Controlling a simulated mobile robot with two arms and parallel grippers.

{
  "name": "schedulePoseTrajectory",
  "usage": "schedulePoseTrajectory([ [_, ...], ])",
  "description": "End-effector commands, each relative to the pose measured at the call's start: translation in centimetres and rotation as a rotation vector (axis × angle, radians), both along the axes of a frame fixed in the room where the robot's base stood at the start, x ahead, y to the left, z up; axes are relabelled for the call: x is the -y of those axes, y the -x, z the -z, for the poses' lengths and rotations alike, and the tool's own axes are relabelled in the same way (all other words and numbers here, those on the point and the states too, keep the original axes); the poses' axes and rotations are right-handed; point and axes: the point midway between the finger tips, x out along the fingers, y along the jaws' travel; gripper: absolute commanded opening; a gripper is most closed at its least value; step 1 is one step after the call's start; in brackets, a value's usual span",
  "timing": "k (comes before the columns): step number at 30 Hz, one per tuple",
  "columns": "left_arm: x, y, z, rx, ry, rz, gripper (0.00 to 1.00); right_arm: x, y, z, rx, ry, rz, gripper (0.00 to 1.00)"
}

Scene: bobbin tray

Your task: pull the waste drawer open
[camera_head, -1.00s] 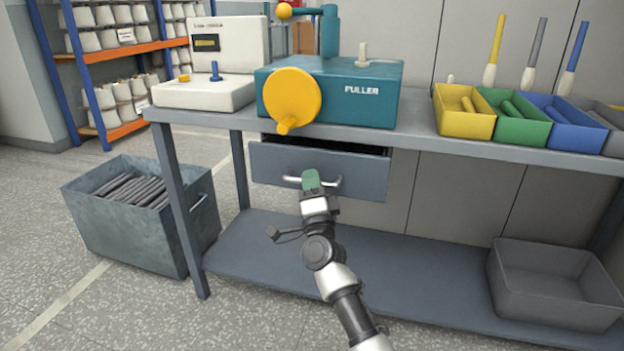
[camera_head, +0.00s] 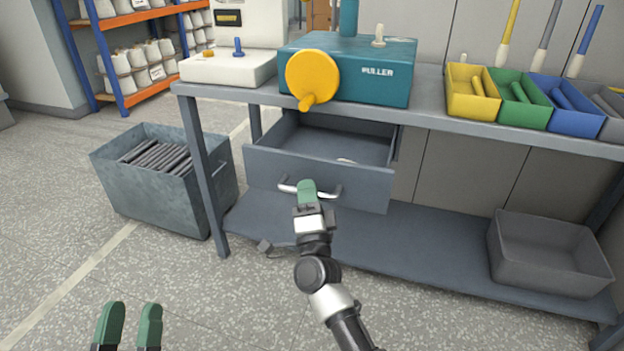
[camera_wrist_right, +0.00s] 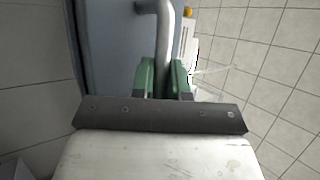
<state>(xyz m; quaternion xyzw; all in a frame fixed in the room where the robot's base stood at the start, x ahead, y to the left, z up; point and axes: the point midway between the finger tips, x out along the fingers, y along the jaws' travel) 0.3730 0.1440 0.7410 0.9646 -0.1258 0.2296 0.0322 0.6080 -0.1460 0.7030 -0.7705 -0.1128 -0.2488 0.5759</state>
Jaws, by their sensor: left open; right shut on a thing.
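In the right wrist view the handle (camera_wrist_right: 166,45) runs between the green fingers of the gripper (camera_wrist_right: 163,78), beside the drawer front (camera_wrist_right: 110,50). My left gripper (camera_head: 130,325) is open and empty at the bottom left, over the floor, away from the drawer.
A grey bin of dark bars (camera_head: 160,205) stands on the floor left of the bench. The bench (camera_head: 430,118) carries a teal machine (camera_head: 385,85) and several coloured trays. A grey empty box (camera_head: 545,265) sits on the lower shelf.

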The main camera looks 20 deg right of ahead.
Motion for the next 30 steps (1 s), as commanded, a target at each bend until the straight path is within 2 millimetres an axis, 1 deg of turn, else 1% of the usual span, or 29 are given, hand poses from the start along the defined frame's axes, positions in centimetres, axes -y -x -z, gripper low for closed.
schedulePoseTrajectory([
  [3,-0.1,-0.3,0.7,-0.067,-0.019,-0.004,0.43,-0.3,0.4,0.0,-0.002,-0.001,0.0,0.0],
  [9,-0.1,-0.6,1.5,-0.124,-0.035,-0.007,0.43,-0.5,0.8,0.0,0.0,0.0,0.001,0.0],
  [21,-0.1,-0.6,1.6,-0.133,-0.037,-0.008,0.43,-0.5,0.8,0.0,0.0,0.0,0.001,0.0],
  [22,-0.1,-0.6,1.6,-0.133,-0.037,-0.008,0.43,-0.5,0.8,0.1,0.0,0.0,0.001,0.19],
  [23,-0.1,-0.6,1.6,-0.132,-0.037,-0.008,0.43,-0.5,0.8,0.1,0.0,0.0,0.001,0.24],
  [30,-0.1,-0.6,1.6,-0.132,-0.037,-0.008,0.43,-0.5,0.8,0.0,0.0,0.0,0.0,0.25],
])
